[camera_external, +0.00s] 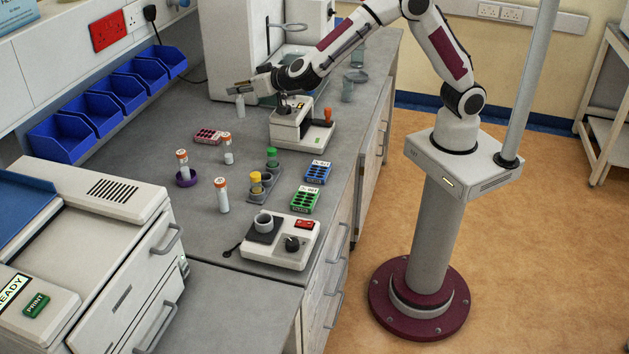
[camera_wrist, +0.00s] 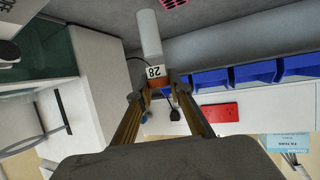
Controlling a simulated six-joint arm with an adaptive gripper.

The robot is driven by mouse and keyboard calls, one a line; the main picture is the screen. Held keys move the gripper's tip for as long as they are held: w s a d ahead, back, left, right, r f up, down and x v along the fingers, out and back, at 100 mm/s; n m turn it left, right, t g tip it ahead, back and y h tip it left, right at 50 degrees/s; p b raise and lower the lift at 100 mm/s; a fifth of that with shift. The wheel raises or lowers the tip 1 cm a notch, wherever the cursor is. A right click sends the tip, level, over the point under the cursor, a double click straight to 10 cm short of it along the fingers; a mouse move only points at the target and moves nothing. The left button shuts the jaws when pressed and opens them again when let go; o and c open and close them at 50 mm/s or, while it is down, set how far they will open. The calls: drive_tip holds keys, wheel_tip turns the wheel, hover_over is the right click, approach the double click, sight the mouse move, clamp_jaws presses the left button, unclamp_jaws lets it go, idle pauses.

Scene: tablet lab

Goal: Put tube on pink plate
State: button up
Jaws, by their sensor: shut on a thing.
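My gripper (camera_external: 240,87) is shut on a tube (camera_external: 240,106) and holds it upright above the bench, in front of a large white machine. In the wrist view the fingertips (camera_wrist: 158,88) close around the end of the tube (camera_wrist: 150,34), near a label reading 28. Its cap is mostly hidden by the fingers. The pink plate (camera_external: 208,137), a small block with dark wells, lies on the bench in front of my gripper and to its left. A corner of the pink plate (camera_wrist: 174,2) shows at the top edge of the wrist view.
Orange-capped tubes stand near the plate: one (camera_external: 228,150), one in a purple holder (camera_external: 186,180), one further forward (camera_external: 222,196). A white device (camera_external: 298,132) stands right of the plate. Blue (camera_external: 318,173) and green (camera_external: 303,200) plates lie further right. Blue bins (camera_external: 92,118) line the wall.

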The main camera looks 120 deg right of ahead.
drive_tip(key=w+d+r+n+t, duration=0.1)
drive_tip(key=w+d+r, duration=0.2)
drive_tip(key=w, duration=0.4)
drive_tip(key=shift+w+d+r+n+t+y, duration=0.15)
drive_tip(key=shift+w+d+n+t+y, duration=0.2)
drive_tip(key=shift+d, duration=0.3)
wheel_tip(320, 180, down, 6)
idle(0.4)
drive_tip(key=shift+f, duration=0.2)
drive_tip(key=shift+f, duration=1.8)
drive_tip(key=shift+f, duration=0.15)
